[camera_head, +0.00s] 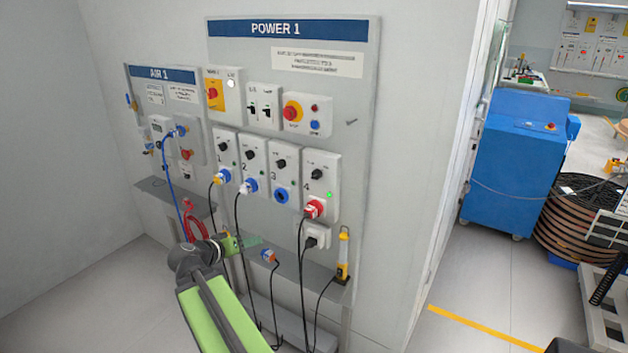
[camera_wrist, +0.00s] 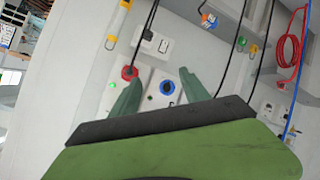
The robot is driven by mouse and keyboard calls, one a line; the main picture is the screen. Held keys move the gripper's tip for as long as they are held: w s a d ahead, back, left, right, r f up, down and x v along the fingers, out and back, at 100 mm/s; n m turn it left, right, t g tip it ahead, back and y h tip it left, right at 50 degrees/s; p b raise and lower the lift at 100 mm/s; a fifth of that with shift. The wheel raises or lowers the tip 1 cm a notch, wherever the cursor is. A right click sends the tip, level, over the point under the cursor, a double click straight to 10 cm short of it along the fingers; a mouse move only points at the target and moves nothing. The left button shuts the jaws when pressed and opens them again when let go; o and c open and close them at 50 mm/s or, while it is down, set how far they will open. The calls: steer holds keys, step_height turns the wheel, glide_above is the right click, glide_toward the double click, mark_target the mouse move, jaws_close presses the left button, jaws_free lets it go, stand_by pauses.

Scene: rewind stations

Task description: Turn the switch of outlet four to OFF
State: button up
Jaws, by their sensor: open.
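Outlet four (camera_head: 321,185) is the rightmost grey unit in the lower row of the POWER 1 panel. Its switch (camera_head: 317,174) is a black rotary knob; I cannot read its setting. A green lamp (camera_head: 329,195) glows below it, and a red plug (camera_head: 313,209) sits in its socket. The red plug also shows in the wrist view (camera_wrist: 129,72), beside the blue socket of outlet three (camera_wrist: 167,87). My gripper (camera_head: 248,241) is below and left of outlet four, apart from it. In the wrist view its fingers (camera_wrist: 159,78) are spread and empty. The knob is hidden there.
Outlets one to three stand left of outlet four, two with blue plugs (camera_head: 249,186). A grey shelf (camera_head: 290,266) runs below with hanging cables. A yellow handheld tool (camera_head: 343,255) stands at right. The AIR 1 panel (camera_head: 165,75) is at left.

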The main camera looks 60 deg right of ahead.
mark_target(314, 177)
steer(key=s+d+r+m+h, duration=0.1)
steer(key=s+d+r+h, duration=0.2)
steer(key=d+r, duration=0.3)
steer(key=s+d+r+m+h, duration=0.2)
steer(key=s+d+r+h, duration=0.1)
steer(key=d+r, duration=0.25)
steer(key=shift+g, duration=0.3)
steer(key=d, duration=1.7)
steer(key=shift+w+d+f, duration=0.2)
steer(key=shift+d+f, duration=0.05)
steer(key=shift+d, duration=0.15)
steer(key=shift+c, duration=0.2)
jaws_close()
